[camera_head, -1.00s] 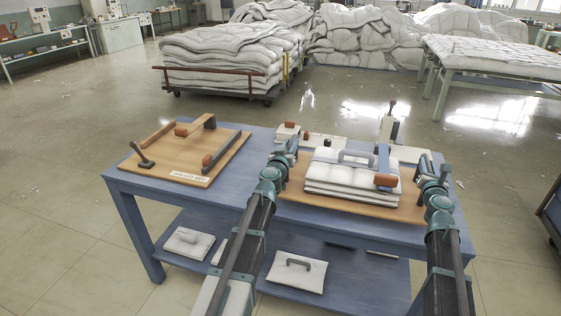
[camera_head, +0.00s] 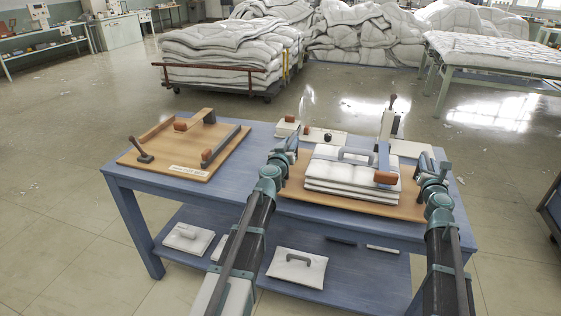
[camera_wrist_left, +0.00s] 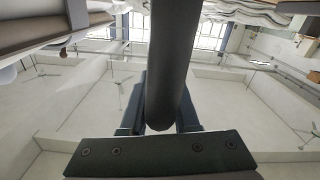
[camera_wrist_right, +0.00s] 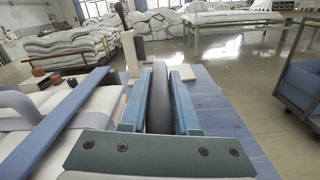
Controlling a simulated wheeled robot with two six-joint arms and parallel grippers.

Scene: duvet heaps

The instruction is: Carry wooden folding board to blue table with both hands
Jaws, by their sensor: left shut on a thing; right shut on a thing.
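A wooden board (camera_head: 407,212) lies over the right half of the blue table (camera_head: 255,198); whether it touches the top I cannot tell. It bears a folded white quilted stack (camera_head: 345,189) under a grey handle and a blue bar with an orange-brown end. My left gripper (camera_head: 287,150) is at the board's left side, shut on a dark rounded bar (camera_wrist_left: 174,60). My right gripper (camera_head: 430,172) is at its right side, shut on a dark rounded handle (camera_wrist_right: 159,100). A second wooden board (camera_head: 180,150) with dark grips and a label lies on the table's left.
Small white blocks and a lever (camera_head: 391,115) stand behind the stack. White pads (camera_head: 297,268) lie on the lower shelf. A duvet cart (camera_head: 215,75) and a green-legged table (camera_head: 490,65) stand beyond open floor. A blue cart (camera_head: 552,210) is at the right edge.

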